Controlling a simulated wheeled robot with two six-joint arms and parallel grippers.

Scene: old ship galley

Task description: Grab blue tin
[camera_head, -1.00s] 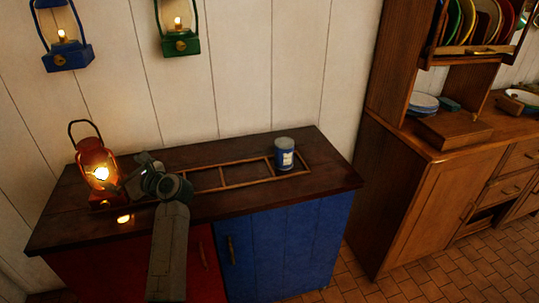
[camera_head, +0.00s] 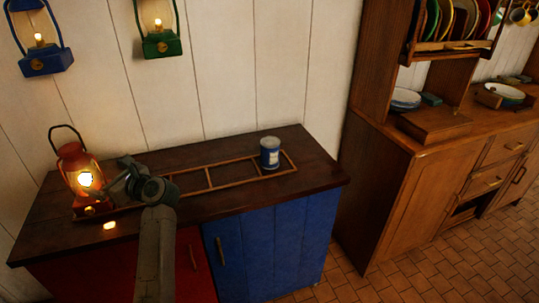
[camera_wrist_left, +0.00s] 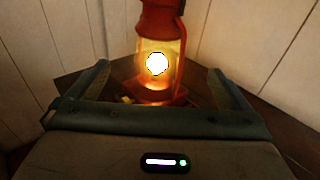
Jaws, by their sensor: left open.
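The blue tin (camera_head: 270,153), with a pale label, stands upright in the right end of a low wooden rack (camera_head: 222,187) on the dark counter. My left gripper (camera_head: 113,183) is at the counter's left part, well to the left of the tin, pointing at a lit red lantern (camera_head: 77,168). In the left wrist view my left gripper (camera_wrist_left: 158,90) is open, its two fingers apart, with the red lantern (camera_wrist_left: 160,25) beyond and between them. I cannot tell whether they touch. The tin is not in the left wrist view. My right gripper is not in view.
The dark counter (camera_head: 225,210) has red and blue doors below. A blue lantern (camera_head: 40,60) and a green lantern (camera_head: 161,42) hang on the white wall. A wooden dresser (camera_head: 385,190) with plates stands to the right. The rack's other compartments look empty.

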